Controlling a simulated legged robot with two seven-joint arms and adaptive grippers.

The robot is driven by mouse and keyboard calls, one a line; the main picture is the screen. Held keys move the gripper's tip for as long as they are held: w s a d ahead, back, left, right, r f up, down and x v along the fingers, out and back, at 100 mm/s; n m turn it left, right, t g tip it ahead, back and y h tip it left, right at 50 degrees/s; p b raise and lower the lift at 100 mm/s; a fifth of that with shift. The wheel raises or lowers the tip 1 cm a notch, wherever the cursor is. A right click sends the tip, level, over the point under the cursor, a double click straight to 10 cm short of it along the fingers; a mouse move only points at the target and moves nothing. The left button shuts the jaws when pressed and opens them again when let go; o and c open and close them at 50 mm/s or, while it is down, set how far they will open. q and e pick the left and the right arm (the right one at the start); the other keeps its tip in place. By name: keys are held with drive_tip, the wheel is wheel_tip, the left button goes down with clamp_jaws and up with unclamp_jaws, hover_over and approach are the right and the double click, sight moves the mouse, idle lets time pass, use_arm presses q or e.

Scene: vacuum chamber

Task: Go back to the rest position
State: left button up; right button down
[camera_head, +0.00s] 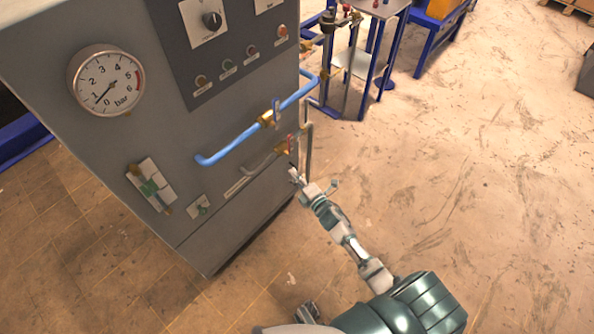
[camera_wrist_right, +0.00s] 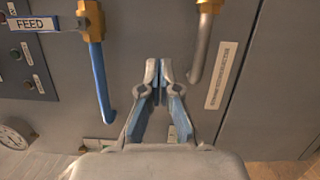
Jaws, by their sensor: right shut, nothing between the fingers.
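My right gripper (camera_head: 297,177) is at the end of my outstretched right arm, close to the right edge of the grey cabinet's front (camera_head: 165,200). In the right wrist view the gripper (camera_wrist_right: 160,75) has its fingertips together, with nothing held. There it appears between a blue pipe (camera_wrist_right: 103,90) and a grey pipe (camera_wrist_right: 198,50), with the cabinet panel behind. It looks apart from both pipes, though the exact gap to the panel cannot be told.
The cabinet carries a pressure gauge (camera_head: 105,80), a brass valve (camera_head: 268,119) on the blue pipe and another valve (camera_head: 284,147) on the grey pipe. A FEED label (camera_wrist_right: 32,24) shows in the wrist view. A blue-framed table (camera_head: 372,60) stands behind. The floor at right (camera_head: 480,190) is clear.

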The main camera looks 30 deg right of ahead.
drive_tip(key=s+a+f+m+g+h+p, duration=0.1)
drive_tip(key=s+f+m+g, duration=0.2)
drive_tip(key=s+f+m, duration=0.45)
drive_tip(key=s+f+m+g+h, duration=0.2)
drive_tip(key=s+f+g, duration=0.25)
drive_tip(key=f, duration=0.65)
use_arm(q)
drive_tip(key=s+f+p, duration=0.1)
drive_tip(key=s+f, duration=0.2)
drive_tip(key=f, duration=0.3)
drive_tip(key=shift+s+a+p, duration=0.15)
drive_tip(key=shift+a+p, duration=0.2)
use_arm(e)
drive_tip(key=s+a+f+m+g, duration=0.2)
drive_tip(key=s+f+g, duration=0.1)
drive_tip(key=s, duration=0.6)
drive_tip(key=s+a+f+m+g, duration=0.3)
drive_tip(key=s+f, duration=0.3)
drive_tip(key=s, duration=0.3)
drive_tip(key=s+a+f+m+g+y, duration=0.1)
drive_tip(key=s+a+f+m+g, duration=0.1)
drive_tip(key=s+f, duration=0.3)
drive_tip(key=shift+s+a+m+g, duration=0.45)
drive_tip(key=shift+s+m, duration=0.3)
drive_tip(key=shift+s, duration=1.4)
